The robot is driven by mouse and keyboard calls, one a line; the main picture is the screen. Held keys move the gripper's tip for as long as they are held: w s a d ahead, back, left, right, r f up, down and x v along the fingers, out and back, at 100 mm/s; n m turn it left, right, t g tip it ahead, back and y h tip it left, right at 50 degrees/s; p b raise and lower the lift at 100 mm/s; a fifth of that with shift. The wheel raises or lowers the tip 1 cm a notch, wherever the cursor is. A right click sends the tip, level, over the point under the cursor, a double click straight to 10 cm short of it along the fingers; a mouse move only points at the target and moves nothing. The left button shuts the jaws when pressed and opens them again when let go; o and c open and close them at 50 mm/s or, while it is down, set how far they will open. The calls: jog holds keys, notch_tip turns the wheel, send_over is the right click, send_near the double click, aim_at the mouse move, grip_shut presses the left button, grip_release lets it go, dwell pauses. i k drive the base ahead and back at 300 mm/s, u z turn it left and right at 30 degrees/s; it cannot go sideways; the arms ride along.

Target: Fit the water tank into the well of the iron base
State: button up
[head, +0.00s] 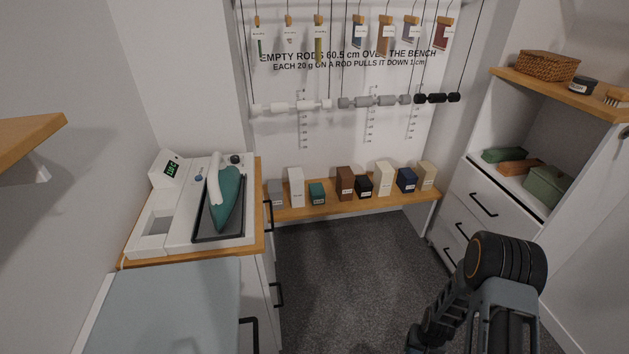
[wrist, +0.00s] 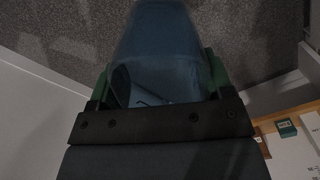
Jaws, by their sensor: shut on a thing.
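The iron base (head: 182,228) is a white unit on the wooden-topped bench at the left of the head view. A teal iron (head: 227,196) rests on its dark plate. The well (head: 158,223) is a greyish rectangular recess at the base's left front, and it looks empty. My gripper (wrist: 160,78) is shut on the water tank (wrist: 158,45), a see-through bluish container. Green parts show on both sides of it. The tank is over the grey carpet in the wrist view, away from the base. In the head view only my arm shows at lower right; gripper and tank are hidden there.
A low wooden shelf (head: 350,207) with several small boxes runs along the back wall, with hanging rods above it. Drawers and a shelf unit (head: 483,197) stand at the right. A pale blue surface (head: 170,310) lies in front of the bench. The carpet (head: 345,265) is clear.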

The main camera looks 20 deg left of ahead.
aim_at(162, 229)
jog(key=i, duration=2.15)
jog(key=u, duration=3.2)
